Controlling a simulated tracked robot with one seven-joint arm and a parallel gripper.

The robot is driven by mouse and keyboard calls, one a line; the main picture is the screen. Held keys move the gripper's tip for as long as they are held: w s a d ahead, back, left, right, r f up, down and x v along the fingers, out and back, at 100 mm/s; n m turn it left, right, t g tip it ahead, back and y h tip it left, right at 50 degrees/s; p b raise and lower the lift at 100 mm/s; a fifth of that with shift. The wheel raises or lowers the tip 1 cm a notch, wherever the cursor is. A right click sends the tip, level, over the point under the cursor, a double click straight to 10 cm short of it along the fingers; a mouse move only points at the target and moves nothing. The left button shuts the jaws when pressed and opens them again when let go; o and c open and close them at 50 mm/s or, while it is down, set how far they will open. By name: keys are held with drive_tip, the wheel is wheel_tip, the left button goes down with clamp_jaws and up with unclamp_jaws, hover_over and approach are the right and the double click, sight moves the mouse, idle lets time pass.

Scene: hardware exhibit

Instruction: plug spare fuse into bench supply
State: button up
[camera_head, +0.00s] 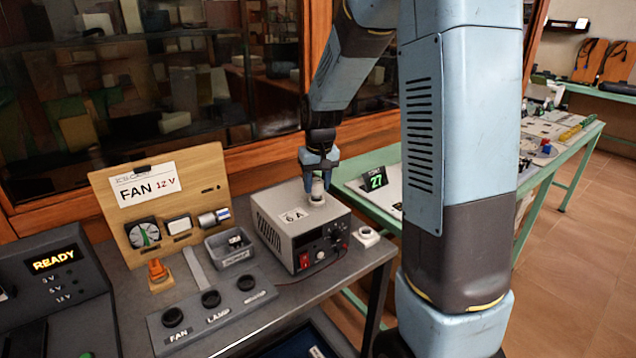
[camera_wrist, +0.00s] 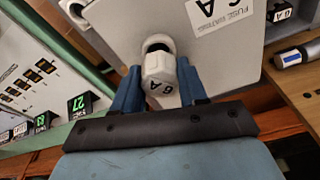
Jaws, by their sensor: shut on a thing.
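The bench supply (camera_head: 318,242) is a grey box with a dark front panel, a red switch and a "6 A" label on top. In the wrist view its top (camera_wrist: 225,50) carries a "FUSE RATING 6 A" label and a round socket (camera_wrist: 157,39). My gripper (camera_head: 319,170) is above the top of the supply, pointing down. It is shut on a white fuse (camera_wrist: 160,78) marked "6 A", which sits between the blue fingers. The fuse is at the socket's mouth; I cannot tell whether its end is inside. In the head view the fuse (camera_head: 317,187) is partly hidden by the fingers.
A grey tray (camera_head: 230,257) with small parts is left of the supply. A white ring-shaped piece (camera_head: 366,235) lies to its right. A wooden FAN board (camera_head: 185,215) stands behind left. A switch panel (camera_head: 210,303) lies in front. A green-framed table (camera_head: 535,175) is at right.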

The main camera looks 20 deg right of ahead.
drive_tip(key=shift+f, duration=0.95)
idle(1.6)
drive_tip(key=o, duration=1.7)
drive_tip(key=shift+r, duration=0.2)
drive_tip(key=shift+r, duration=3.35)
drive_tip(key=shift+s, duration=0.1)
